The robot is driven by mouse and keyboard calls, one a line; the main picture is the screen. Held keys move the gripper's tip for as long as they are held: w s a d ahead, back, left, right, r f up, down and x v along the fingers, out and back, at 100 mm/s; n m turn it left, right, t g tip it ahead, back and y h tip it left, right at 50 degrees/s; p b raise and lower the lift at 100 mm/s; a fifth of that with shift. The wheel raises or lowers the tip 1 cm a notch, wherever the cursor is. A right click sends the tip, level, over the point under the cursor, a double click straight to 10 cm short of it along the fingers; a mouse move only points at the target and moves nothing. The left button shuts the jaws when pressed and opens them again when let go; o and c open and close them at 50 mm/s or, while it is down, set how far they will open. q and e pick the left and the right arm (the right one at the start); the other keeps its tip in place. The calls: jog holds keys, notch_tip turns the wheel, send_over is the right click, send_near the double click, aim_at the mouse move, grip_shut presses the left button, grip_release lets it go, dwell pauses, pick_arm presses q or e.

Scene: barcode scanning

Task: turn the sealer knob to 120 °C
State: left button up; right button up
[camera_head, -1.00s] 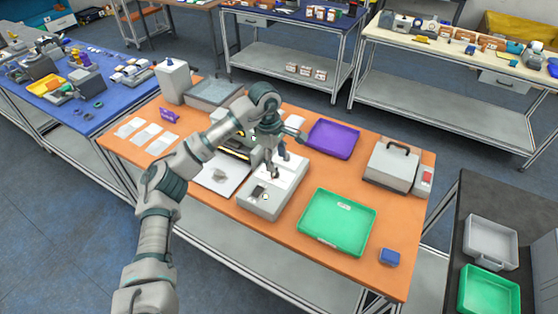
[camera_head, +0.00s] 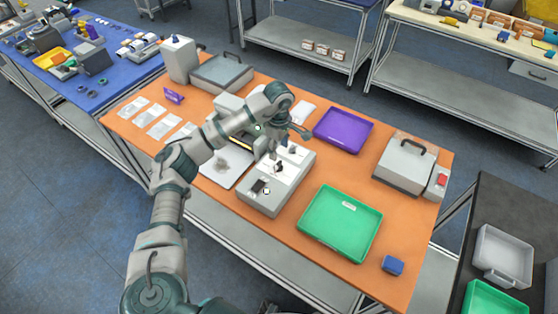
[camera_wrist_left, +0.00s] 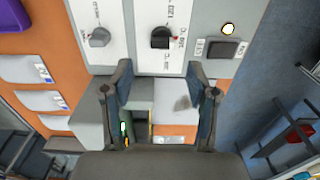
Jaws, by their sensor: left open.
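The sealer (camera_head: 255,205) is a grey box with a white panel on the orange table. In the left wrist view, its panel has a grey knob (camera_wrist_left: 99,37) at left and a black knob (camera_wrist_left: 161,38) at right. A small red mark sits beside the black knob; the printed dial labels are too small to read surely. My left gripper (camera_head: 272,152) is above the sealer's panel in the head view. In the wrist view the left gripper (camera_wrist_left: 160,82) is open, its fingers apart with nothing between them, below both knobs in the picture. My right gripper is not in view.
A dark switch (camera_wrist_left: 228,48) and a round lit button (camera_wrist_left: 228,29) sit beside the knobs. A green tray (camera_head: 308,243), a purple tray (camera_head: 345,144) and a blue block (camera_head: 392,265) lie right of the sealer. White packets (camera_head: 165,127) lie at left.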

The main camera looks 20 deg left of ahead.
aim_at(278, 163)
pick_arm(q)
notch_tip(278, 163, down, 6)
jog(key=shift+s+a, duration=0.1)
jog(key=shift+s, duration=0.05)
jog(key=shift+f, duration=0.55)
grip_shut()
